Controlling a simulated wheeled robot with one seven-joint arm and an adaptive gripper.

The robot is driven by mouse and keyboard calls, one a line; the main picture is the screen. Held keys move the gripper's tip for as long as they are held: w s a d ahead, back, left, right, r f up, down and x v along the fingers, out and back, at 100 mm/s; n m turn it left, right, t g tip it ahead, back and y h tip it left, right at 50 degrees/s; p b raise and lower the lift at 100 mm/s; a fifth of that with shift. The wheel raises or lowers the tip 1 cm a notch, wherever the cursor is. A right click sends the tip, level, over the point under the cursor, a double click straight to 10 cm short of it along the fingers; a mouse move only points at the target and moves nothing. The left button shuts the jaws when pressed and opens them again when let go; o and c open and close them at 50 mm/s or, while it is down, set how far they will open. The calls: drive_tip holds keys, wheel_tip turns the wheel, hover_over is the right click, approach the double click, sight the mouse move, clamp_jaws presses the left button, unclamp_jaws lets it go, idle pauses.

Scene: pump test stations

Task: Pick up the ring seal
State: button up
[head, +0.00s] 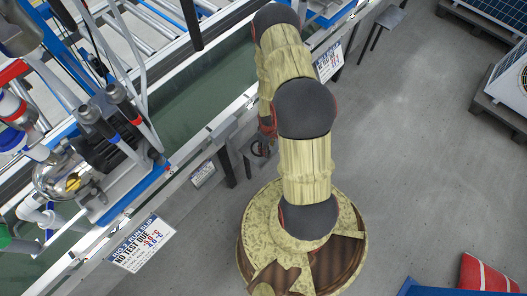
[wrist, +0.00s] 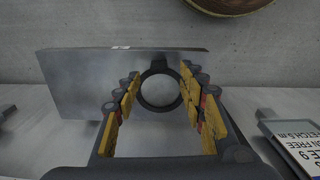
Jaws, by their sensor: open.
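The ring seal (wrist: 160,107) is a dark ring seen face-on in the wrist view, in front of a smooth grey metal surface (wrist: 80,85). My gripper (wrist: 160,78) is open, with yellow-padded fingers on the left and right of the ring. The ring shows between the fingertips, and neither finger appears closed on it. How far the ring is from the fingertips in depth I cannot tell. In the head view my gripper (head: 267,130) hangs beside the rail of the line, and a small dark ring shape shows just below it, partly hidden.
A blue-and-white sign (wrist: 292,142) stands close on the right in the wrist view. In the head view the pump station (head: 95,150) and its rail lie left of my arm. A small stool (head: 390,18) stands at the top.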

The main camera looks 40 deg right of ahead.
wheel_tip(320, 180, down, 4)
drive_tip(key=shift+d+f+b, duration=0.1)
drive_tip(key=shift+b, duration=0.85)
drive_tip(key=shift+c, duration=1.2)
drive_tip(key=c, duration=0.7)
